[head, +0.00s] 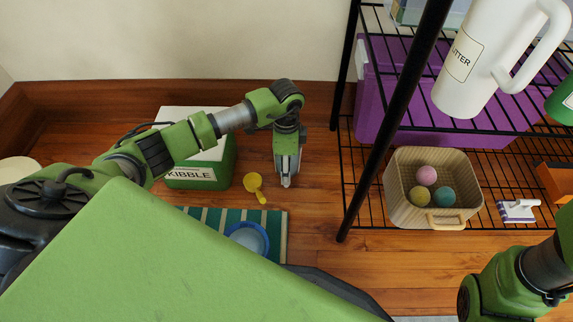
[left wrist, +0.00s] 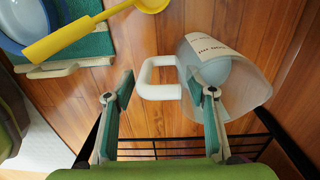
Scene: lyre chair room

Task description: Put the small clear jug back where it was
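The small clear jug (left wrist: 250,92) shows in the left wrist view, with a pale label and a white loop handle (left wrist: 160,78). Its handle extends left into the space between the fingertips, and the right-hand finger overlaps the jug's edge. My left gripper (left wrist: 160,88) is open, with its fingers wide apart and not closed on the handle. In the head view my left gripper (head: 287,180) points down near the floor, right of the kibble bin; I cannot clearly make out the jug there. My right arm enters at bottom right, its gripper out of frame.
A kibble bin (head: 190,177), yellow scoop (head: 255,186) and striped mat (head: 278,222) with a blue bowl (head: 248,238) are near the left gripper. A black wire rack (head: 355,200) at right holds a basket (head: 408,200) with balls and a white litter jug (head: 475,75).

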